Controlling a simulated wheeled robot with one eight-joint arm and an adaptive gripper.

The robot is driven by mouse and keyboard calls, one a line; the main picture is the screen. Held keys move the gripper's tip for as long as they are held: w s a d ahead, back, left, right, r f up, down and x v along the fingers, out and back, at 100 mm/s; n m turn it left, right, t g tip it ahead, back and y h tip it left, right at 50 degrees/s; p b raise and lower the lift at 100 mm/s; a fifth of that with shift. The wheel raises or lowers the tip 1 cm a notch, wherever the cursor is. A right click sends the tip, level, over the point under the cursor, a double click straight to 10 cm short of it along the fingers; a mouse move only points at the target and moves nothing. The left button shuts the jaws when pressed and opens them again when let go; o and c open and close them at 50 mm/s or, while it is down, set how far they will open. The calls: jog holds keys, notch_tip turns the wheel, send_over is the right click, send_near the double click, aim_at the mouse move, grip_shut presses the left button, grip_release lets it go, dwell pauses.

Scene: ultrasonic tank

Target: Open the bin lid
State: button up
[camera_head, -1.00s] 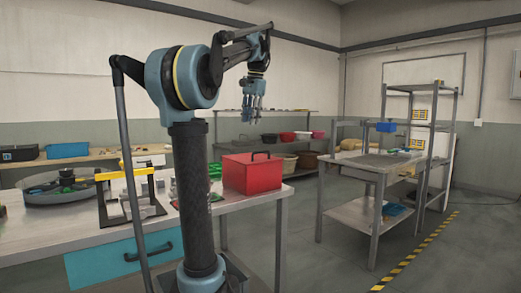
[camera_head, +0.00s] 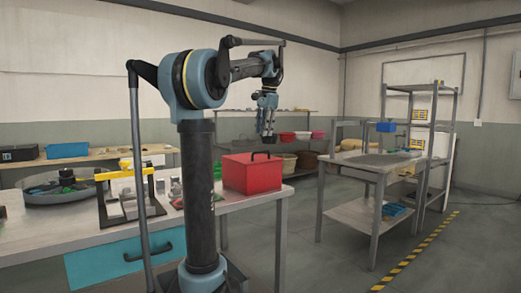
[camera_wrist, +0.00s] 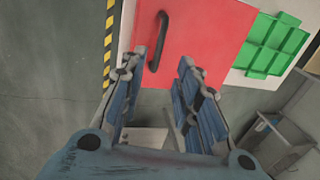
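The red bin (camera_head: 250,176) stands on the right end of the near workbench, its lid closed. A black bar handle (camera_head: 260,154) rises from the lid. In the wrist view the red lid (camera_wrist: 208,35) fills the upper middle, with the black handle (camera_wrist: 159,42) running up and down in the picture. My gripper (camera_head: 268,142) hangs fingers down above the bin in the head view, apart from the handle. In the wrist view my gripper (camera_wrist: 162,60) has its blue fingers spread, and nothing is between them. The handle's lower end appears near the gap between the fingertips.
A green divided tray (camera_wrist: 272,44) lies beside the bin in the wrist view. The workbench (camera_head: 60,232) also holds a yellow-topped frame (camera_head: 125,174) and a round grey tray (camera_head: 62,192). A metal table (camera_head: 372,164) stands to the right across open floor.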

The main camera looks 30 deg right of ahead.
jog(key=f, duration=0.2)
jog(key=w+f, duration=0.1)
jog(key=f, duration=0.5)
jog(key=shift+w+a+f, duration=0.1)
jog(key=shift+w+f, duration=0.05)
jog(key=shift+w, duration=0.2)
grip_shut()
